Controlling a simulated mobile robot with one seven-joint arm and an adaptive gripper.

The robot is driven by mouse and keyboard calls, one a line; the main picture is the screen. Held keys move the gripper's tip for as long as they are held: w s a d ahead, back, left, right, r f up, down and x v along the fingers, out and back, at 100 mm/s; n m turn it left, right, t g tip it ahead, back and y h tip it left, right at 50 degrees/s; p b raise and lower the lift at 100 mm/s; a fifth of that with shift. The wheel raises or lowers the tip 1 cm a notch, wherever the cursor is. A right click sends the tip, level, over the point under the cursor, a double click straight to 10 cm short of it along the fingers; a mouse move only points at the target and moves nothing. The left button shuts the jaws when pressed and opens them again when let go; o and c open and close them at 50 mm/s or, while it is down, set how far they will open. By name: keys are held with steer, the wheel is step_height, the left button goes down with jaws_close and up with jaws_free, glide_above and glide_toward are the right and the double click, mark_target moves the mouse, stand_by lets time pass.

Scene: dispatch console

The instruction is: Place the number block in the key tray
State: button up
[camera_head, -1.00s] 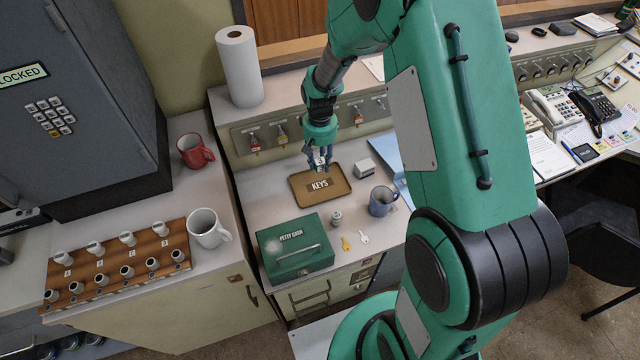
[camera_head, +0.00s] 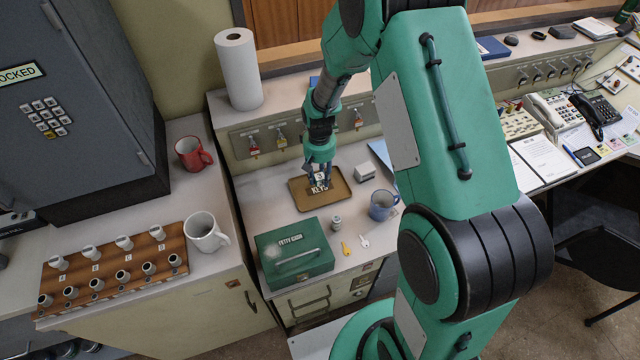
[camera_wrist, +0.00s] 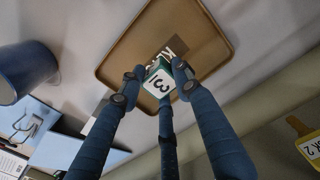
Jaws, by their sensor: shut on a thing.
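The key tray (camera_head: 343,203) is a shallow tan-brown tray on the grey counter, with a dark KEYS label on its floor. In the wrist view, the tray (camera_wrist: 114,48) fills the upper middle and its label (camera_wrist: 176,46) is partly hidden. My gripper (camera_head: 320,184) points down over the tray. In the wrist view, my gripper (camera_wrist: 157,74) is shut on the number block (camera_wrist: 160,84), a small white and green cube showing a 3. The block is over the tray's inside area; I cannot tell whether it touches the floor.
A white box (camera_head: 365,171) and a blue mug (camera_head: 381,208) stand right of the tray. A green petty cash box (camera_head: 282,262), a small jar (camera_head: 336,222) and loose keys (camera_head: 347,248) lie in front. Key switches (camera_head: 282,139) line the panel behind.

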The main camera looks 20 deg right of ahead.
mark_target(320, 183)
steer(key=shift+f+b, duration=0.5)
steer(key=shift+f, duration=1.35)
steer(key=shift+f, duration=0.1)
steer(key=o, duration=1)
step_height(320, 183, up, 12)
steer(key=p, duration=0.3)
steer(key=shift+w, duration=0.1)
